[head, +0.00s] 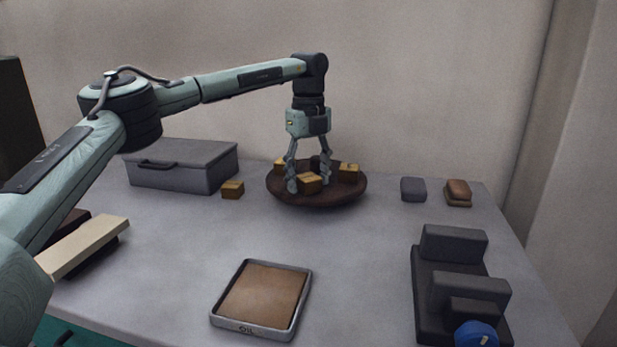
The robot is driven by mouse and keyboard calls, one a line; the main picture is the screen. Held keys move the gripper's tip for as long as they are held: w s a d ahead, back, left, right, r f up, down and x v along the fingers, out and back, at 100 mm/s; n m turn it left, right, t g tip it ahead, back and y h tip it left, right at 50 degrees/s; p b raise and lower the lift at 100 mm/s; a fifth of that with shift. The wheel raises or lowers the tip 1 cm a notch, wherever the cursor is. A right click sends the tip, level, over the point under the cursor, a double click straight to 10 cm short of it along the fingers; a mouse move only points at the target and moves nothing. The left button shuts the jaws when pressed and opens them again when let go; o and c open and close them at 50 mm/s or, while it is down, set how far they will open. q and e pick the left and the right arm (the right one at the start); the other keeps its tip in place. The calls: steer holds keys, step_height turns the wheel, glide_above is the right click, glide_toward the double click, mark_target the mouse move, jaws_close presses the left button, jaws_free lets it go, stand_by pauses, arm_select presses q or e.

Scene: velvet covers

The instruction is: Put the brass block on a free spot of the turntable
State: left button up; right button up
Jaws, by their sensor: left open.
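The turntable (335,198) is a round dark-brown disc at the back middle of the table. Brass-coloured blocks stand on it: one at its front (309,184), one at its right (349,170) and one at its back left (279,166). Another brass-coloured block (232,189) lies on the table to the left of the turntable. My left gripper (309,187) points down over the turntable. Its fingers are open, one on each side of the front block; I cannot tell whether they touch it. My right gripper is out of view.
A grey lidded box (182,167) stands at the back left. A brown-bottomed tray (262,296) lies at the front middle. A dark stepped stand (455,275) is at the right, a blue round thing (476,335) before it. Small grey (413,188) and brown (458,190) blocks sit back right.

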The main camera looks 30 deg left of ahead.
mark_target(308, 176)
arm_select(q)
step_height(308, 176, up, 12)
steer(key=shift+r, duration=0.15)
stand_by(0.3)
